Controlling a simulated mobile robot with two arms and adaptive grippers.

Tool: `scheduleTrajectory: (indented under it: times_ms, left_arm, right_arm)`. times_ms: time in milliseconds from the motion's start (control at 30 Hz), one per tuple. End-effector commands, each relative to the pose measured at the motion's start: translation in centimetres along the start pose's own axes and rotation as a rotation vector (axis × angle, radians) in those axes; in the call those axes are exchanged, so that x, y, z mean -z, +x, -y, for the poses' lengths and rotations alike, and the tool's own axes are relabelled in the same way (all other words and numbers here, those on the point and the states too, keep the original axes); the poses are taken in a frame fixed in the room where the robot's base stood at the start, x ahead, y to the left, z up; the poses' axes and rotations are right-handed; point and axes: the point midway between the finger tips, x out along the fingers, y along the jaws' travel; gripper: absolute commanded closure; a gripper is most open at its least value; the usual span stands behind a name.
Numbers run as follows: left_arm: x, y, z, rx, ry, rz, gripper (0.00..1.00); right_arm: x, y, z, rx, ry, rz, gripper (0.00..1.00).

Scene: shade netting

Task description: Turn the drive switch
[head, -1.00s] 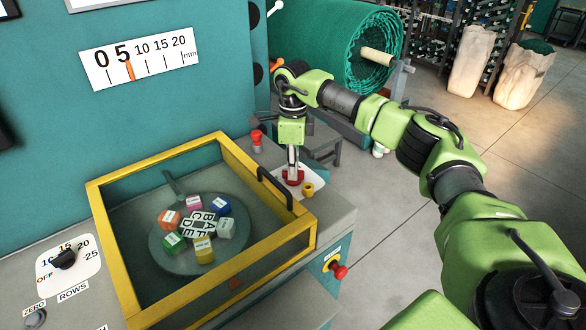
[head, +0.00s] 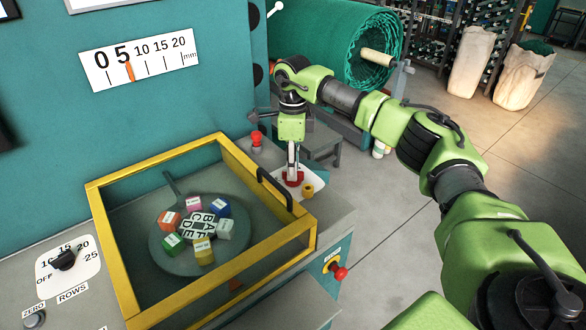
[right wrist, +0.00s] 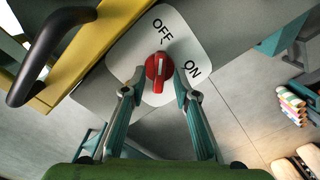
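The drive switch is a red knob (right wrist: 158,68) on a white plate (right wrist: 205,48) marked OFF and ON, at the top middle of the right wrist view. The white line on the knob points roughly toward OFF. In the head view the red knob (head: 293,180) sits right of the yellow-framed guard, partly hidden by my right gripper (head: 292,170). The right gripper (right wrist: 160,78) points down at the knob with its fingers apart, one on each side of it. I cannot tell whether either fingertip touches it. My left gripper is not in view.
The yellow-framed guard (head: 228,152) with a black handle (head: 273,188) stands close to the left of the switch. A red emergency button (head: 340,272) is on the front below. Open floor lies to the right.

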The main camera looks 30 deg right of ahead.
Motion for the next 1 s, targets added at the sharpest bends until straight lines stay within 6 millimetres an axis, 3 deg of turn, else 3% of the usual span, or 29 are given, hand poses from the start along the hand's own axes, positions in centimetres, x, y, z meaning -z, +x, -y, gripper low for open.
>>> scheduleTrajectory:
  times_ms: [300, 500, 700, 1000]
  left_arm:
    - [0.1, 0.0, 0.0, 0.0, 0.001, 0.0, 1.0]
    - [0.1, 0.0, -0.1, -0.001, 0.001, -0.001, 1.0]
    - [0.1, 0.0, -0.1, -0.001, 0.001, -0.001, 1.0]
    - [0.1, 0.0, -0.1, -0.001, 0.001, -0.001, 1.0]
  right_arm:
    - [-0.1, -6.8, 0.0, 0.002, 0.0, 0.004, 0.72]
    - [0.0, -9.8, 0.0, 0.001, 0.0, 0.001, 0.72]
    - [0.0, -10.8, 0.0, 0.0, 0.0, 0.0, 0.72]
    - [0.0, -10.8, 0.0, 0.0, 0.0, 0.0, 0.72]
